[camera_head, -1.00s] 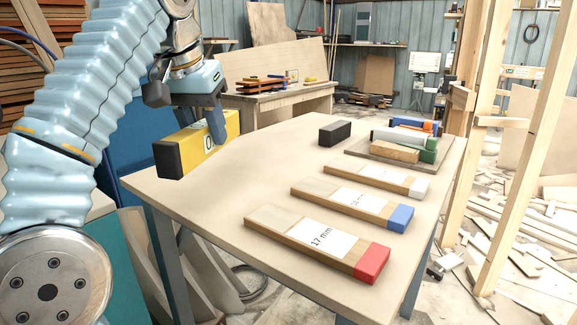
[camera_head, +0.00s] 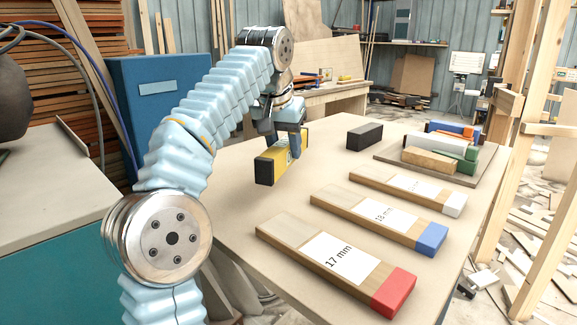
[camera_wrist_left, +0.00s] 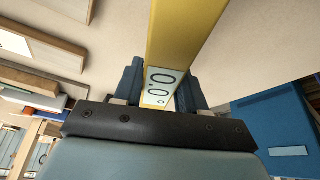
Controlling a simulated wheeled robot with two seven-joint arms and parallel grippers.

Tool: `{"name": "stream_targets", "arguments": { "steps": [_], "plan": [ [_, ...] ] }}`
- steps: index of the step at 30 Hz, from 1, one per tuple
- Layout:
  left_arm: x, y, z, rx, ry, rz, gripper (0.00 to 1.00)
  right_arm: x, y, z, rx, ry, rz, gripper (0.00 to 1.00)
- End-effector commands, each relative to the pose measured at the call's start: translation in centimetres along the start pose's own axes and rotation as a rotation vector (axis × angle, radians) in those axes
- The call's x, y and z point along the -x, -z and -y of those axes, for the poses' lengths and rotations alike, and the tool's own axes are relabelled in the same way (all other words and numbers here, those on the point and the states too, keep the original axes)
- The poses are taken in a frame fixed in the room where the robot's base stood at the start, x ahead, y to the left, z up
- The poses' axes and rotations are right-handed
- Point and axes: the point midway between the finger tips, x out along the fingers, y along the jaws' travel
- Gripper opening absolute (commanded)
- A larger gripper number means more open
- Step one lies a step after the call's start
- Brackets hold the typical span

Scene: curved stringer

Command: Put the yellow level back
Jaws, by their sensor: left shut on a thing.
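The yellow level (camera_head: 273,163) has a black end and a white label. My left gripper (camera_head: 293,143) is shut on it and holds it above the left part of the table (camera_head: 232,205). In the left wrist view the level (camera_wrist_left: 182,35) runs between the two blue-grey fingers of the left gripper (camera_wrist_left: 160,88), with its label facing the camera. Part of the level is hidden behind the gripper in the head view. My right gripper is not in view.
Three labelled wooden strips with red (camera_head: 394,292), blue (camera_head: 432,238) and white (camera_head: 454,204) ends lie on the table. A black block (camera_head: 364,136) and a board with several coloured pieces (camera_head: 393,155) are farther back. A blue cabinet (camera_head: 160,105) stands left.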

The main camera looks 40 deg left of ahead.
Motion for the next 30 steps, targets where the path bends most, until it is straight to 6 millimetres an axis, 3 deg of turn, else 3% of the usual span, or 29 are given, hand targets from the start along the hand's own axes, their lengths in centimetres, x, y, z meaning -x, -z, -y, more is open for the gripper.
{"name": "stream_targets", "arguments": {
  "steps": [4, 9, 21, 22, 27, 30],
  "plan": [
    [-2.6, 0.6, -0.2, -0.001, 0.001, 0.004, 0.00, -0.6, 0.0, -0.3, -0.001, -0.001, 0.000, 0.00],
    [-5.0, -0.5, -0.1, 0.002, 0.001, 0.000, 0.00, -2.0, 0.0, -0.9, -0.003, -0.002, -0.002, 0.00],
    [-5.4, -0.6, -0.2, 0.001, 0.000, 0.000, 0.00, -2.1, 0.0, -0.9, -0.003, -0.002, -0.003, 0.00],
    [-5.5, -0.6, -0.2, 0.001, 0.000, 0.001, 0.42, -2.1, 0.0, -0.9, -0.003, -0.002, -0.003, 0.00],
    [-5.4, -0.6, -0.2, 0.001, 0.000, 0.001, 0.66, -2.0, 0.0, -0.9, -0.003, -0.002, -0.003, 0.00],
    [-5.4, -0.6, -0.2, 0.001, 0.000, 0.001, 0.66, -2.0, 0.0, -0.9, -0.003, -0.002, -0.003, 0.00]
  ]
}}
